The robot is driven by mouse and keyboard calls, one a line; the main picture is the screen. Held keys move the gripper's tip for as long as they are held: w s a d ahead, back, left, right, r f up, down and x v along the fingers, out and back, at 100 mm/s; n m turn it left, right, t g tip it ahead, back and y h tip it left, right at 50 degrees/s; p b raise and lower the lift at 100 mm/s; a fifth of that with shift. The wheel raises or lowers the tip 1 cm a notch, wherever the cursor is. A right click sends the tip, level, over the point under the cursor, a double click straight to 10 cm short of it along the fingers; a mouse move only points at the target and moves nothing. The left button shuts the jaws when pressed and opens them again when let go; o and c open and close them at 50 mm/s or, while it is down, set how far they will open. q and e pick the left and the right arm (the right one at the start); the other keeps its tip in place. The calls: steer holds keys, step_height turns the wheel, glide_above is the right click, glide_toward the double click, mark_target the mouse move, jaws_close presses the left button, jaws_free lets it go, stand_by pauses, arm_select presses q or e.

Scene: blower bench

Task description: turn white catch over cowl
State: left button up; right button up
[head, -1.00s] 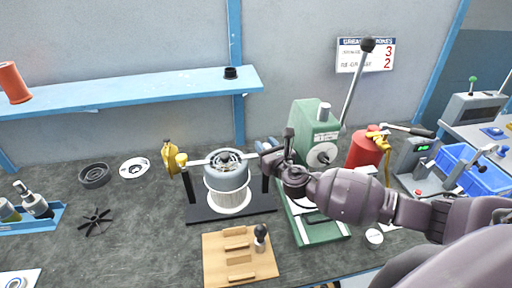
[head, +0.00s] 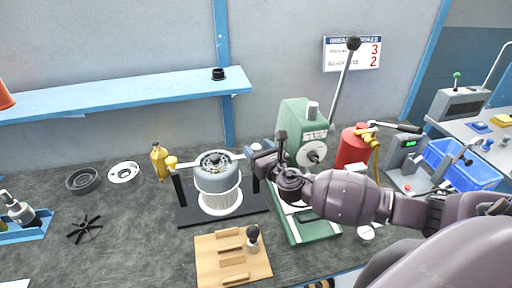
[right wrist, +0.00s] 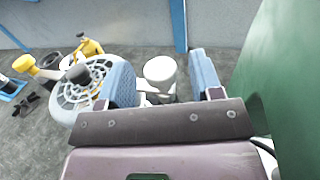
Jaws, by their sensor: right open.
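The grey cowl (head: 218,180) is a round body with a grille on top, seated on a white ring between two posts of a black stand. The white catch's round knob (right wrist: 160,70) is between my fingers in the right wrist view; I cannot tell if they touch it. Its pale arm shows between the knob and the cowl's grille (right wrist: 82,90). My right gripper (head: 257,152) is open at the right post and partly hides the catch in the head view. A yellow-knobbed catch (head: 171,162) is on the left post, its pale arm reaching the cowl. My left gripper is out of view.
A green lever press (head: 297,125) stands close to the right of my gripper. A yellow bottle (head: 158,161) stands left of the stand. A wooden block tray (head: 207,258) lies in front. A black fan wheel (head: 85,229) and round parts lie left, with bare bench between.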

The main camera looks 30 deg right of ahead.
steer(key=s, duration=0.9)
steer(key=shift+a, duration=0.2)
steer(key=shift+s, duration=0.1)
